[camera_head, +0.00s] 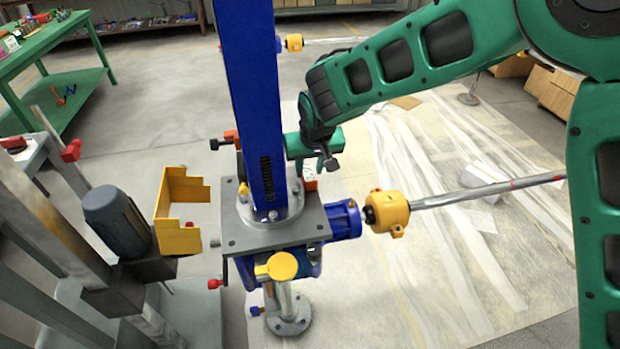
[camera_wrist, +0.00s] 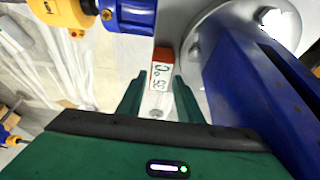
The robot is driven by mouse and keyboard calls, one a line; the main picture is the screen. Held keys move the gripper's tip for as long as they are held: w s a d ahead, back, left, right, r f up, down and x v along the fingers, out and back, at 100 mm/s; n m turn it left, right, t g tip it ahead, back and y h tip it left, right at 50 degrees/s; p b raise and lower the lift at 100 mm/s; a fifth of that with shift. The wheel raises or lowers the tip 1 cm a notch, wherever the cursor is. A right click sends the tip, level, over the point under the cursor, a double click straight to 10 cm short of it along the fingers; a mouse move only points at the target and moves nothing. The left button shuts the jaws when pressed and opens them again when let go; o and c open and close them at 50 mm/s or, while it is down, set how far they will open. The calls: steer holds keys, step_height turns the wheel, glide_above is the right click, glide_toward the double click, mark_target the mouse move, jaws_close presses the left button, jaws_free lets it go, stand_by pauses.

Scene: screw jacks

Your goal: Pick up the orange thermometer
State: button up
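The thermometer (camera_wrist: 160,74) has an orange-red end and a white face reading about 35 °C. In the wrist view it lies ahead of my gripper, beside the round flange of the blue column. My gripper (camera_wrist: 158,96) is open, with one green finger on each side of the thermometer's line. The white end shows between the fingertips, and I cannot tell how far below them it is.
The blue column (camera_head: 262,110) stands close to the left of my gripper on a grey plate (camera_head: 247,238). A blue motor-like part and a yellow coupling (camera_head: 388,212) with a steel shaft stick out right. A yellow bracket (camera_head: 182,205) stands left.

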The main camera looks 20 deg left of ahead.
mark_target(309, 172)
steer(key=x, duration=0.3)
steer(key=shift+f, duration=0.25)
jaws_close()
steer(key=shift+r, duration=0.1)
